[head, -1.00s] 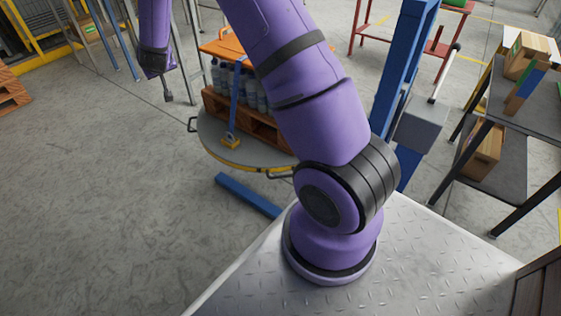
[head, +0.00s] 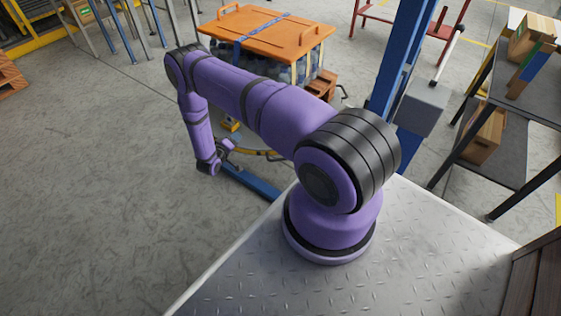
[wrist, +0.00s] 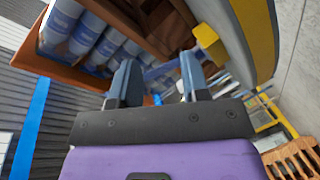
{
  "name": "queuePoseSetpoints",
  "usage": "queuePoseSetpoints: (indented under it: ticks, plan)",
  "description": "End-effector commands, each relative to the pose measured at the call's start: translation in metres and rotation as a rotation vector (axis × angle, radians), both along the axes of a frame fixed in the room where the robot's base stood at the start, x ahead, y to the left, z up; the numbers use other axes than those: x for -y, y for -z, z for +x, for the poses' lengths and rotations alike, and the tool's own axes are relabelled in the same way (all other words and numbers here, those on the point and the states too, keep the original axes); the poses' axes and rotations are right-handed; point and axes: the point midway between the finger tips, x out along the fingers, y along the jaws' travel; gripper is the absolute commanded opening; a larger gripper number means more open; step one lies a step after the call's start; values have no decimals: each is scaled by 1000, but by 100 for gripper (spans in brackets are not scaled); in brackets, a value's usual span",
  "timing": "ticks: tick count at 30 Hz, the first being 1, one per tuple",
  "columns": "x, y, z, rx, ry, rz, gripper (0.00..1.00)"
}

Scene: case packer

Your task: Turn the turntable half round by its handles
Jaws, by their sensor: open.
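The turntable (head: 264,153) is a round disc with a yellow-marked rim, mostly hidden behind my arm in the head view. One dark handle (head: 344,92) shows at its right side; the other handles are hidden. A pallet (head: 322,86) on it bears bottles under an orange lid (head: 295,37) with a blue strap. My gripper (head: 229,146) is low at the turntable's near left edge. In the wrist view its two fingers (wrist: 157,82) are apart with no handle visible between them. The turntable's yellow rim (wrist: 262,25) and the bottles (wrist: 85,38) show beyond them.
A blue post (head: 402,70) with a grey box (head: 420,107) stands right of the turntable. A blue floor beam (head: 252,184) runs below it. Shelving with cartons (head: 484,135) is at the right.

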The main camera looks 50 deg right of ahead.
Motion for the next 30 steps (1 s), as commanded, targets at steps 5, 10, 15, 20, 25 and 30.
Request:
queuePoseSetpoints:
  ticks: [5,10,15,20,25,30]
  plan:
    - [3,60,-75,-143,80,-165,42]
    - [1,95,-136,-259,138,-300,42]
    - [-3,111,-172,-331,170,-379,42]
    - [0,114,-181,-350,181,-403,42]
    - [20,111,-180,-351,183,-405,42]
    - [51,107,-177,-351,182,-403,42]
